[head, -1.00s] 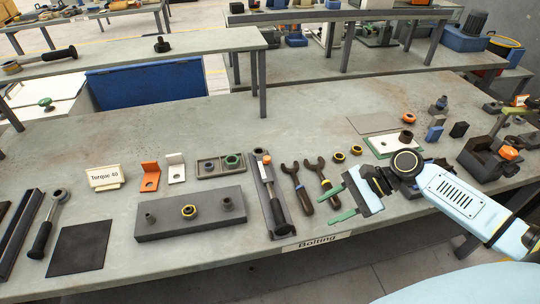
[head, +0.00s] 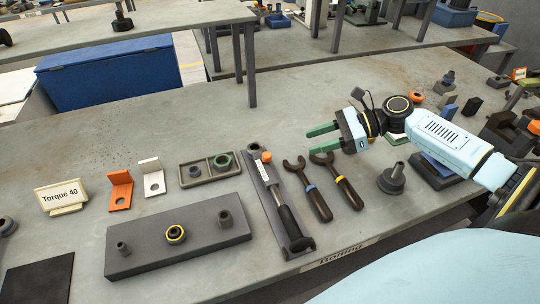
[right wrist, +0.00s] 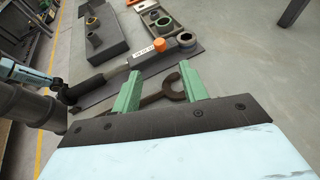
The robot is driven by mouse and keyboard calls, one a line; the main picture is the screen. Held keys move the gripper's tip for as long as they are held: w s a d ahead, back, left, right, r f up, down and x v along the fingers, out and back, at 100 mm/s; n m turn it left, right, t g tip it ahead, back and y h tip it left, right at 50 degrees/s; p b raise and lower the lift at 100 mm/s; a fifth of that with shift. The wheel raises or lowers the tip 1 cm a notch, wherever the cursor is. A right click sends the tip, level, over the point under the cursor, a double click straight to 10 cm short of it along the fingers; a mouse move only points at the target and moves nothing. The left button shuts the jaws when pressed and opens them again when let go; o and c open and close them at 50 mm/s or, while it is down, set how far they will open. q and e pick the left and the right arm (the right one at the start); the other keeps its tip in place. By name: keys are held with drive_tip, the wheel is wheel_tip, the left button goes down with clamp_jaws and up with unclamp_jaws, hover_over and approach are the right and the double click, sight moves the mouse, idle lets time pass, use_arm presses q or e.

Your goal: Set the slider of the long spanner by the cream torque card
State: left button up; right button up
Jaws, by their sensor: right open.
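The long spanner (head: 274,188) lies in a narrow dark tray, with an orange slider (head: 266,157) near its ring end and a black handle towards the table's front edge. The right wrist view also shows the orange slider (right wrist: 160,44) and a pale scale label beside it. The cream torque card (head: 61,195) stands at the left and reads "Torque 40". My right gripper (head: 312,144) is open and empty, its green fingers pointing left above the fork spanners, to the right of the slider. My left gripper is not clearly visible in either view.
Two fork spanners (head: 308,190) lie right of the long spanner's tray. A grey block (head: 135,259) with fittings, a parts tray (head: 190,181), and orange (head: 120,188) and white (head: 152,178) brackets lie left. A dark stepped part (head: 392,180) stands below my right arm.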

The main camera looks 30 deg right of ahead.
sight(267, 158)
drive_tip(key=b+x, duration=0.1)
drive_tip(key=x, duration=1.1)
drive_tip(key=shift+a, duration=0.2)
clamp_jaws()
